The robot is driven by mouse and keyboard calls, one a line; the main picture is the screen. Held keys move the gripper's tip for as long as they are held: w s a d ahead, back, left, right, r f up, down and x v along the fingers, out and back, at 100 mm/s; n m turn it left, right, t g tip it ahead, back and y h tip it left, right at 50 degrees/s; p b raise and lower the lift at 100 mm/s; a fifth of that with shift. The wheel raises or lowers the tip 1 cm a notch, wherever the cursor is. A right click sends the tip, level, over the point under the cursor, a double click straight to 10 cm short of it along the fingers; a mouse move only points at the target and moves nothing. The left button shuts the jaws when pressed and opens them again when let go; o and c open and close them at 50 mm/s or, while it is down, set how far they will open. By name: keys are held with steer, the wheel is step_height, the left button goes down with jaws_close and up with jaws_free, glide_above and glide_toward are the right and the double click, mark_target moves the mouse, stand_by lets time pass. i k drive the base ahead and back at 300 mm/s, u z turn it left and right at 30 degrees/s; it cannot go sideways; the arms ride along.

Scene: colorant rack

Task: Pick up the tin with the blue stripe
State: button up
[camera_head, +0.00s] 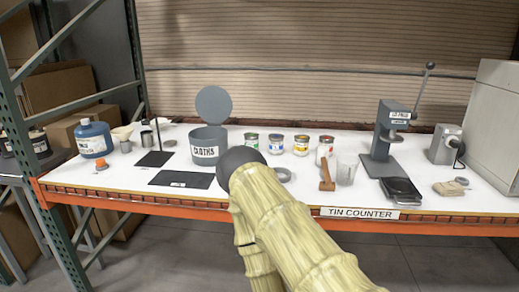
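The tin with the blue stripe (276,144) stands upright on the white counter (135,181), second from the left in a row of small tins. A tin with a green stripe (251,141) is to its left. A tin with a yellow-orange stripe (301,145) and one with red on it (325,149) are to its right. My arm, in a pale yellow sleeve with a dark rounded end, rises from the lower right in front of the row's left part. No gripper fingers show.
A grey CLOTHS bin (208,148) with a raised lid stands left of the tins. A wooden block (327,178), a clear cup (346,171) and a tape roll (281,175) lie nearer the front. A lever press (385,150) stands right. Dark mats lie left.

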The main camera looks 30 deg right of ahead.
mark_target(276, 147)
steer(key=u, duration=1.95)
steer(key=k, duration=1.6)
steer(key=z, duration=2.6)
